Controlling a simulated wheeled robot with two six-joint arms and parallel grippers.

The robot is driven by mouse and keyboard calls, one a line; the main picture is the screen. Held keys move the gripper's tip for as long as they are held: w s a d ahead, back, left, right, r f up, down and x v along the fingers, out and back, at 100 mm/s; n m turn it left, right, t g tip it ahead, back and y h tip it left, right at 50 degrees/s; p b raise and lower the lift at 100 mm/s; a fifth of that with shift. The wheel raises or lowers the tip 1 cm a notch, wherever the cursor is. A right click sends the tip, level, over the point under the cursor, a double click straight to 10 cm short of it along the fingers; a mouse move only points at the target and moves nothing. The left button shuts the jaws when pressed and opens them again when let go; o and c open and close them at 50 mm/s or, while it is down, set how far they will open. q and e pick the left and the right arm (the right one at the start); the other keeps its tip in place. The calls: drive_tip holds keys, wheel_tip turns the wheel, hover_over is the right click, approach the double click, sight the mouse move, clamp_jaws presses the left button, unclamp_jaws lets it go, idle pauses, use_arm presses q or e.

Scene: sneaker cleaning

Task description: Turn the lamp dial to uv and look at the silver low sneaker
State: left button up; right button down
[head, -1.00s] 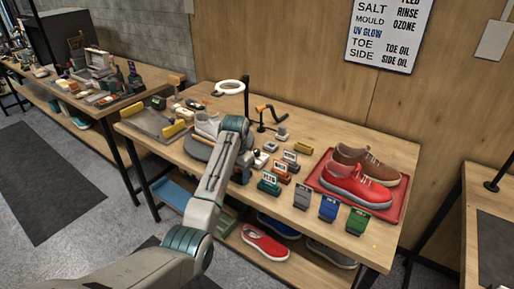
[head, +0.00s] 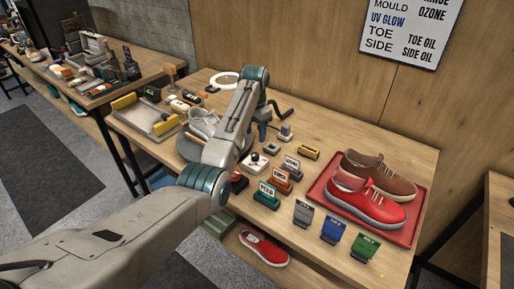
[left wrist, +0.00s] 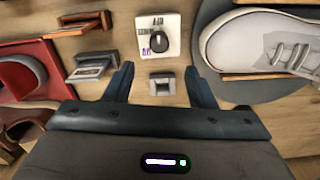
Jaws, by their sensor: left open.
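The lamp dial (left wrist: 158,38) is a black knob on a white plate with small lettering. It also shows in the head view (head: 255,161). The knob's exact setting is too small to read. The silver low sneaker (left wrist: 262,45) rests on a round grey turntable, at the right in the left wrist view; in the head view the sneaker (head: 203,123) is partly hidden by my left arm. My left gripper (left wrist: 160,78) is open, its fingers apart, with the dial just beyond the tips in the picture. My right gripper is not in view.
A small grey block (left wrist: 162,84) shows between my left fingers. A white ring lamp (head: 226,80) stands behind the sneaker. Label stands (head: 266,193) are near the dial. A red tray (head: 402,235) holds red and brown sneakers at right.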

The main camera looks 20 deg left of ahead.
use_arm(q)
drive_tip(key=p, duration=0.1)
hover_over(255, 154)
drive_tip(key=f, duration=0.4)
drive_tip(key=shift+s+f, duration=0.25)
drive_tip(key=shift+s, duration=0.05)
drive_tip(key=f, duration=0.3)
drive_tip(key=shift+w+p, duration=0.25)
drive_tip(key=shift+p, duration=0.1)
drive_tip(key=shift+f, duration=0.85)
drive_tip(key=c, duration=0.7)
drive_tip(key=shift+c, duration=1.4)
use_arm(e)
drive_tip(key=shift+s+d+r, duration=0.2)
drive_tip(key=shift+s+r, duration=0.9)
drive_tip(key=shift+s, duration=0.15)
